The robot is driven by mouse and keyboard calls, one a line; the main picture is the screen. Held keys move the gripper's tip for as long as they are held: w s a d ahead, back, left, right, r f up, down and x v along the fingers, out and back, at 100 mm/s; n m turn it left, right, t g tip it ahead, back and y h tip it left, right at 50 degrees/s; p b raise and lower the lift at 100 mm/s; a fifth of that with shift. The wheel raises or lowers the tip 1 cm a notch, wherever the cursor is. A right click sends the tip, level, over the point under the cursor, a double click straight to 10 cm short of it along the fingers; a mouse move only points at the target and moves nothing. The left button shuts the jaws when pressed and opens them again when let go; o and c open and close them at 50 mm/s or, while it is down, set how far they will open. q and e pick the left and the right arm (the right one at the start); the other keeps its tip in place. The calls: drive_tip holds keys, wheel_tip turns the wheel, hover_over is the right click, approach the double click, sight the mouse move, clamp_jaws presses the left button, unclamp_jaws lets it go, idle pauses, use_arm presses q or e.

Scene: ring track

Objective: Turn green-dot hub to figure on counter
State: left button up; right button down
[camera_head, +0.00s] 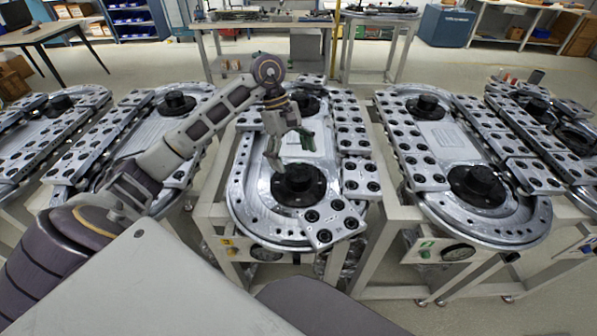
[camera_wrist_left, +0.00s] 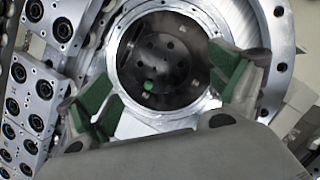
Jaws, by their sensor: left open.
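The green-dot hub (camera_wrist_left: 165,55) is a round black disc with bolt holes, set in a bright metal ring in the left wrist view. Its green dot (camera_wrist_left: 148,86) lies low on the disc, left of centre. In the head view this black hub (camera_head: 298,184) is at the near end of the middle track. My left gripper (camera_head: 289,152) is open above and behind the hub there. In the wrist view its green-padded fingers (camera_wrist_left: 168,85) stand wide apart on either side of the disc, holding nothing. A dark round dial (camera_head: 265,254) shows below the near edge, its figure too small to read. My right gripper is out of view.
The middle track (camera_head: 240,190) carries linked metal blocks (camera_head: 357,178) with black holes along its right side, close to the hub. Similar tracks stand at left and right (camera_head: 520,230). A second hub (camera_head: 300,102) lies at the far end. Benches stand behind.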

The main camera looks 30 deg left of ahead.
sight(298, 171)
use_arm(q)
drive_tip(key=shift+x, duration=2.55)
drive_tip(key=shift+c, duration=0.3)
drive_tip(key=c, duration=0.9)
